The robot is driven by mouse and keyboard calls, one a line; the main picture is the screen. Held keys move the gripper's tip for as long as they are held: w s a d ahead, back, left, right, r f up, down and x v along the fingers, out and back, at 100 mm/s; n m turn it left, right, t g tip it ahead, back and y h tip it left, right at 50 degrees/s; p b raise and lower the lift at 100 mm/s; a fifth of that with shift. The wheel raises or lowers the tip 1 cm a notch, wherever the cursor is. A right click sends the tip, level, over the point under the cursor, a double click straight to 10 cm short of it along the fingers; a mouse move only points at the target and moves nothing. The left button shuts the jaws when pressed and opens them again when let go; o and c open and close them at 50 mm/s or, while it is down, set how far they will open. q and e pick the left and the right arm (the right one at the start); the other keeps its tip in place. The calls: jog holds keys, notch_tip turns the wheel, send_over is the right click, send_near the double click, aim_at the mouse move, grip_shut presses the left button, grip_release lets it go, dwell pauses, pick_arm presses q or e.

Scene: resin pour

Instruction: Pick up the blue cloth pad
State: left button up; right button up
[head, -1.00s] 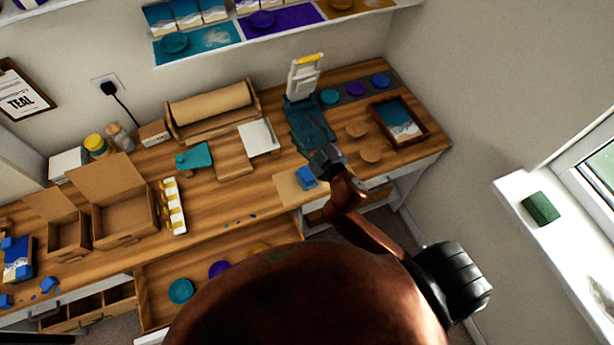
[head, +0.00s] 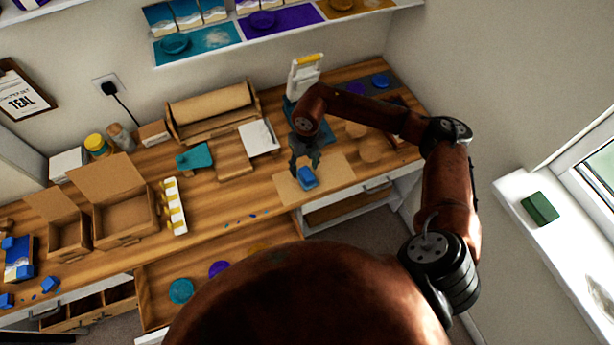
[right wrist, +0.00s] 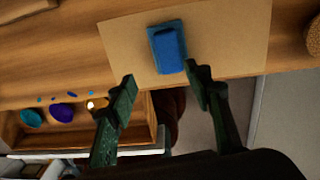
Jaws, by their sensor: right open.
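The blue cloth pad (head: 307,178) lies on a flat brown sheet (head: 338,172) near the front edge of the workbench. In the right wrist view the pad (right wrist: 167,48) is a blue block on a wider blue base, resting on the brown sheet (right wrist: 226,28). My right gripper (head: 305,162) is just behind the pad in the head view, apart from it as far as I can see. In the right wrist view its two fingers (right wrist: 160,80) are spread and empty, with the pad beyond the gap between the tips. My left gripper is not in view.
An open drawer (head: 160,274) with coloured discs is below the bench front. A white strip with yellow parts (head: 174,207), open cardboard boxes (head: 126,209) and a teal scraper-like piece (head: 194,156) stand to the left. Small blue bits lie on the bench left of the sheet.

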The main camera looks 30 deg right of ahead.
aim_at(307, 173)
jog(key=shift+w+d+f+h, duration=0.1)
jog(key=shift+d+f+h, duration=0.2)
jog(key=shift+d+f, duration=0.6)
jog(key=shift+w+a+f, duration=0.1)
jog(key=shift+w+f, duration=0.05)
jog(key=shift+f, duration=0.8)
jog(key=shift+w+a+f, duration=0.1)
jog(key=shift+w+f, duration=0.05)
jog(key=shift+f, duration=0.8)
jog(key=shift+w+a+f, duration=0.1)
jog(key=shift+w+f, duration=0.05)
jog(key=shift+f, duration=0.8)
jog(key=shift+c, duration=0.2)
jog(key=c, duration=1.2)
jog(key=shift+w+r, duration=0.1)
jog(key=shift+r, duration=0.5)
jog(key=s+a+r, duration=0.8)
jog(key=s+r, duration=0.3)
jog(key=shift+a+r, duration=0.35)
jog(key=shift+r, duration=0.05)
